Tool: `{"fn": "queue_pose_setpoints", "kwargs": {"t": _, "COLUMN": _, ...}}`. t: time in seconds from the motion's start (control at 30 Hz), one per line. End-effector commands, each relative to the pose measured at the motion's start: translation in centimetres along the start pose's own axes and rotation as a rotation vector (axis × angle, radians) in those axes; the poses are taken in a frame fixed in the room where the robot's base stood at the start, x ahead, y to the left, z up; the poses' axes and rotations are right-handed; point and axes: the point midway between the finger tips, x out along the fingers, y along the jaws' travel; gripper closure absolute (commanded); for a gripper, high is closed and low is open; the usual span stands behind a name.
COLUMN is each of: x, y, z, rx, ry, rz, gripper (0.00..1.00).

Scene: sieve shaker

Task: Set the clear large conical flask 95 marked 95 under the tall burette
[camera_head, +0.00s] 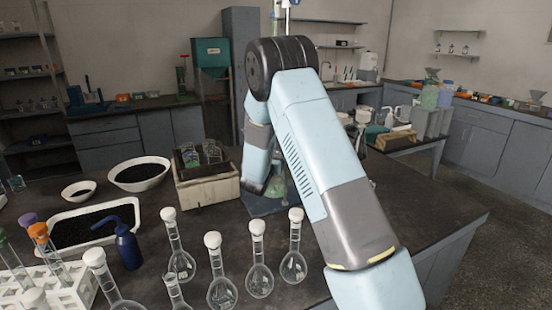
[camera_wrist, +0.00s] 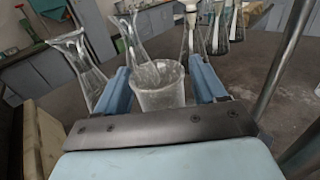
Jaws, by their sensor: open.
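My gripper (camera_wrist: 160,68) is open in the wrist view, with its two blue fingers apart. A translucent whitish beaker (camera_wrist: 162,94) shows between the fingers; I cannot tell whether they touch it. Clear conical flasks stand beyond, one tilted in view at the left (camera_wrist: 80,66) and one just behind the beaker (camera_wrist: 136,45). I can read no 95 mark, so I cannot tell which is flask 95. A metal rod (camera_wrist: 277,62) rises at the right, possibly the burette's stand. In the head view my arm hides the gripper and most of the burette area.
Several stoppered volumetric flasks (camera_head: 259,279) stand at the front of the dark bench (camera_head: 420,215). A beige box (camera_head: 205,190), a blue wash bottle (camera_head: 127,247) and a white tray (camera_head: 135,208) lie left. Other flasks with dark contents (camera_wrist: 218,38) stand farther back. Bench right of my arm is clear.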

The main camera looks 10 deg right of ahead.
Motion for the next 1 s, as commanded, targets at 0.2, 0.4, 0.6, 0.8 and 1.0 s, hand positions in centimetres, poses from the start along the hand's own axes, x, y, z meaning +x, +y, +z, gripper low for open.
{"fn": "queue_pose_setpoints", "kwargs": {"t": 0.2, "x": -1.4, "y": 0.1, "z": 0.1, "rx": 0.0, "ry": 0.001, "rz": 0.002, "gripper": 0.3}}
{"fn": "queue_pose_setpoints", "kwargs": {"t": 0.4, "x": -5.0, "y": 0.1, "z": 0.1, "rx": -0.001, "ry": 0.001, "rz": 0.003, "gripper": 0.3}}
{"fn": "queue_pose_setpoints", "kwargs": {"t": 0.6, "x": -8.7, "y": 0.1, "z": 0.1, "rx": 0.0, "ry": 0.0, "rz": 0.002, "gripper": 0.3}}
{"fn": "queue_pose_setpoints", "kwargs": {"t": 0.8, "x": -11.2, "y": 0.0, "z": 0.1, "rx": 0.0, "ry": 0.0, "rz": 0.001, "gripper": 0.3}}
{"fn": "queue_pose_setpoints", "kwargs": {"t": 1.0, "x": -12.0, "y": 0.0, "z": 0.1, "rx": 0.0, "ry": 0.0, "rz": 0.0, "gripper": 0.3}}
